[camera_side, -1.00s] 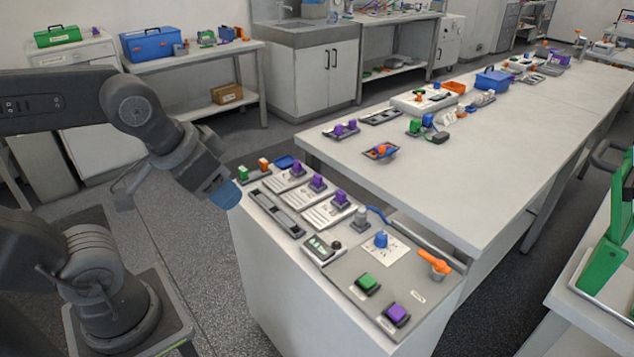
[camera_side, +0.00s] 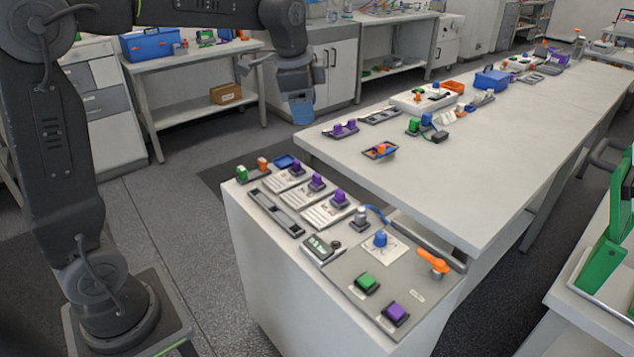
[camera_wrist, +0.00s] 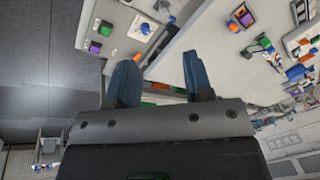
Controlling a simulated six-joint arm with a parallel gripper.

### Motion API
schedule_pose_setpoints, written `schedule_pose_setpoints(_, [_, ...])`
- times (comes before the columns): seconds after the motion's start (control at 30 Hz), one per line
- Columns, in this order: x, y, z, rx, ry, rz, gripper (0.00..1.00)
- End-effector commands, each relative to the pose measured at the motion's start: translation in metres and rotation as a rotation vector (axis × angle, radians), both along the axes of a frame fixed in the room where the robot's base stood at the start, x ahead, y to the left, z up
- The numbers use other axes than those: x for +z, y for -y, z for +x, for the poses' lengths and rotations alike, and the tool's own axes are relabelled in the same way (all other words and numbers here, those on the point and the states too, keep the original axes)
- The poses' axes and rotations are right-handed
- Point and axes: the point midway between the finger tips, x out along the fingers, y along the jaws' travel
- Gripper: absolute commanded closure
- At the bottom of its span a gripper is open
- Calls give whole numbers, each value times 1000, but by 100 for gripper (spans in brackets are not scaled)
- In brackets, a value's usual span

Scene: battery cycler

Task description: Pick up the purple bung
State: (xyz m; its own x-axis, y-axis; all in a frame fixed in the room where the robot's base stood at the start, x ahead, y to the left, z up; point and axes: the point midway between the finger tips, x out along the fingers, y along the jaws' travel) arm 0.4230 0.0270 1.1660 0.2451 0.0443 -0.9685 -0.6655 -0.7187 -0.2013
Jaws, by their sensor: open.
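Several purple pieces are in the side view, and I cannot tell which is the bung. Three upright ones, a rear (camera_side: 298,169), a middle (camera_side: 317,183) and a front one (camera_side: 340,196), stand on white-labelled modules on the near bench. Two more purple pieces (camera_side: 345,128) stand in a dark holder on the long table. My gripper (camera_side: 301,110) is raised behind the near bench, clear of all of them. Its blue fingers (camera_wrist: 160,80) are apart and empty.
On the near bench are a green block (camera_side: 367,281), a blue knob (camera_side: 380,239), an orange handle (camera_side: 434,261) and a grey rail (camera_side: 276,213). An orange piece in a tray (camera_side: 380,151) sits on the long table.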

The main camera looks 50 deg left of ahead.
Motion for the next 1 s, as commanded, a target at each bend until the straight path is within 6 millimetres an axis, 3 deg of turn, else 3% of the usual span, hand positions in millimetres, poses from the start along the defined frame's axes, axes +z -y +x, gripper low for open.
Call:
schedule_pose_setpoints(0.03, [-10, -12, 22, -58, -32, 13, 53])
schedule_pose_setpoints(0.2, [-45, -52, 80, -282, -112, 50, 53])
schedule_pose_setpoints(0.4, [-105, -100, 129, -546, -195, 64, 53])
schedule_pose_setpoints(0.63, [-159, -136, 153, -753, -244, 59, 53])
schedule_pose_setpoints(0.87, [-185, -143, 156, -806, -255, 56, 53])
schedule_pose_setpoints(1.0, [-212, -143, 155, -806, -256, 55, 53])
